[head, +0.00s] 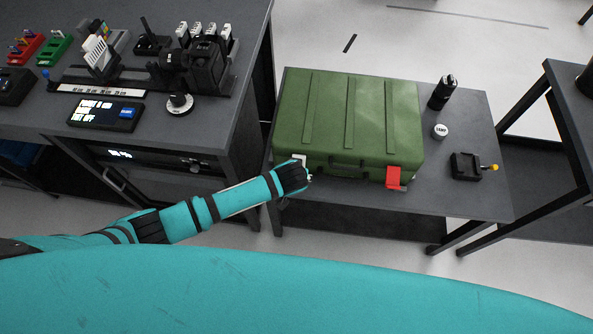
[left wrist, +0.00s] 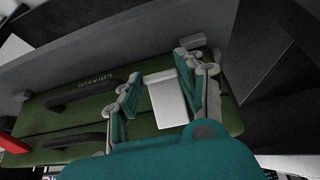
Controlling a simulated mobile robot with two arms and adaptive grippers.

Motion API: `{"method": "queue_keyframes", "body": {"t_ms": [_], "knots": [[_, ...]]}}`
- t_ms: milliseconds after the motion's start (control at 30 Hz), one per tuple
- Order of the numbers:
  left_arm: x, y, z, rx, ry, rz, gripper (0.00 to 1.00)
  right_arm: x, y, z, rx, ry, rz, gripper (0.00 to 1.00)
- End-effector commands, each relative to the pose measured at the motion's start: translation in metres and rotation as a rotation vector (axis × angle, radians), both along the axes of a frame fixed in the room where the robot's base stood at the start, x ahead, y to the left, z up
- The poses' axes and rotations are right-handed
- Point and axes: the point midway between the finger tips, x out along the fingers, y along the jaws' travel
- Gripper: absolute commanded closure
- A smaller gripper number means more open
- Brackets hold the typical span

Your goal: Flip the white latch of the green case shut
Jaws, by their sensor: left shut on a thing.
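The green case (head: 348,112) stands closed on the small dark table. Its white latch (head: 299,159) is at the left end of the front side, partly hidden by my gripper. My left gripper (head: 306,177) is at this front left corner. I cannot tell from these views how far the latch is turned. My right gripper is in neither view.
A red latch (head: 394,177) is at the right of the case front, with dark handles (left wrist: 85,95) between. A black cylinder (head: 442,92), a white round button (head: 440,131) and a black block with a yellow knob (head: 466,166) stand right of the case. A cluttered bench (head: 225,110) is at left.

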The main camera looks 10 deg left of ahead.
Motion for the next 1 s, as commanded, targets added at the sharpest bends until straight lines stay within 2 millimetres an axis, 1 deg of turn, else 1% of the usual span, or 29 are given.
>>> {"method": "queue_keyframes", "body": {"t_ms": [33, 233, 400, 600, 800, 1000], "knots": [[-0.003, -0.001, -0.009, -0.004, -0.037, 0.003, 0.94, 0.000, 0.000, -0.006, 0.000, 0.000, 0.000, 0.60], [0.004, -0.001, -0.022, -0.003, -0.215, 0.004, 0.94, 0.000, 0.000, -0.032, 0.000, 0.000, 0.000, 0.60], [0.010, 0.000, -0.027, -0.003, -0.342, 0.003, 0.94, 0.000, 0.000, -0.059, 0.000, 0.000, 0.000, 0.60], [0.016, 0.000, -0.028, 0.001, -0.447, 0.002, 0.94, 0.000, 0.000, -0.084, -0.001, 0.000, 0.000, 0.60], [0.019, 0.001, -0.027, 0.003, -0.503, 0.001, 0.94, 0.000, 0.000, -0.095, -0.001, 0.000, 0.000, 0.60], [0.020, 0.001, -0.024, 0.004, -0.522, 0.000, 0.94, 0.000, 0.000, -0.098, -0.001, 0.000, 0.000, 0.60]]}}
